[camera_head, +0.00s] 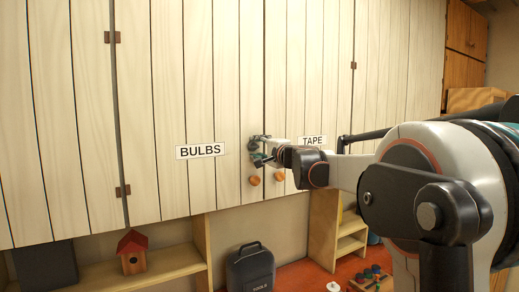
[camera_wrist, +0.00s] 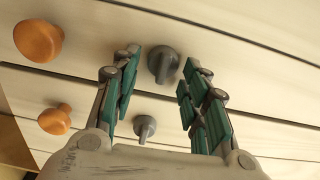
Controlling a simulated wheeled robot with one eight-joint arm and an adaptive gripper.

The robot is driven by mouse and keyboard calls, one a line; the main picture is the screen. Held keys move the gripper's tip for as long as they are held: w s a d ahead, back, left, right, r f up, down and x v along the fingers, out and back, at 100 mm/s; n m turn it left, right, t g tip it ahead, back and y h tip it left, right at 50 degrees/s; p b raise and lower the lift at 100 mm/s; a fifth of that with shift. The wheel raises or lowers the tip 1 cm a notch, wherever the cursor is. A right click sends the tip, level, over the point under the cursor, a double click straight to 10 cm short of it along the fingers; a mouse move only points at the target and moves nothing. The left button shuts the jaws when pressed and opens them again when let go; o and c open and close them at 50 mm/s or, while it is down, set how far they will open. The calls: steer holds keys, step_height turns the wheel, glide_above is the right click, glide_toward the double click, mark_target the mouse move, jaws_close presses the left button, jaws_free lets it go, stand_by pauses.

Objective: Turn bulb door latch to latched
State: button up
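The bulb door (camera_head: 175,100), labelled BULBS, is a pale planked door, shut. Its latch (camera_wrist: 163,65) is a round grey turn-knob with a raised bar. In the wrist view the bar runs roughly up and down the picture, across the door's planks. My gripper (camera_wrist: 160,72) is open, with its green-padded fingers on either side of this latch and visible gaps to it. In the head view my gripper (camera_head: 260,150) is at the door's right edge and largely hides the latch. I cannot tell whether the bar's position is latched.
The tape door (camera_head: 318,90) adjoins on the right, with its own smaller-looking grey latch (camera_wrist: 145,127). Orange round knobs sit on the bulb door (camera_head: 254,180) and the tape door (camera_head: 279,175), just below my gripper. A birdhouse (camera_head: 132,252) and a black toolbox (camera_head: 250,268) stand lower down.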

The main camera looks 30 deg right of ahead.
steer(key=s, duration=1.2)
steer(key=shift+d, duration=0.2)
steer(key=shift+a, duration=0.1)
